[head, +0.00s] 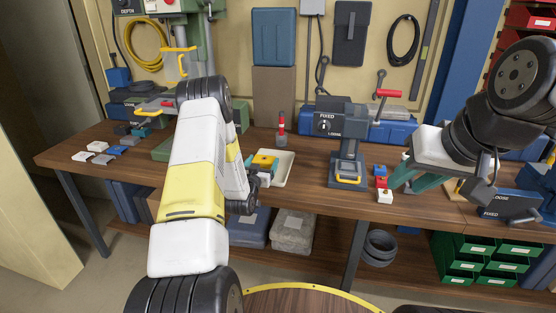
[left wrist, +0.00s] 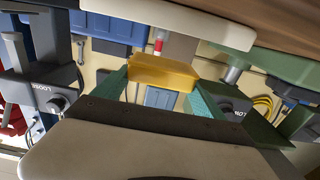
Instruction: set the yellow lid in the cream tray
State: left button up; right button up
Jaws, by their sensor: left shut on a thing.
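The yellow lid (head: 264,160) is held by my left gripper (head: 263,170), over or in the cream tray (head: 284,171); the head view does not show clearly whether it touches the tray. In the left wrist view the yellow lid (left wrist: 160,72) spans between the two teal fingers of my left gripper (left wrist: 158,80). The pale edge of the cream tray (left wrist: 190,25) lies close by at the top of that view. My right gripper (head: 405,176) is at the right of the bench, partly hidden by its own wrist; its finger gap is unclear.
A dark press-like fixture (head: 347,150) stands right of the tray. Small red, blue and white blocks (head: 382,184) lie near my right gripper. A red-topped post (head: 281,130) stands behind the tray. Loose small blocks (head: 98,147) lie at the bench's left.

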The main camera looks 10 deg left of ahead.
aim_at(267, 156)
pick_arm(q)
jog(key=w, duration=0.4)
jog(key=shift+d+f, duration=0.15)
jog(key=shift+d, duration=0.2)
jog(key=shift+w+f, duration=0.25)
jog(key=shift+f, duration=1.55)
jog(key=shift+f, duration=0.55)
jog(key=o, duration=1.3)
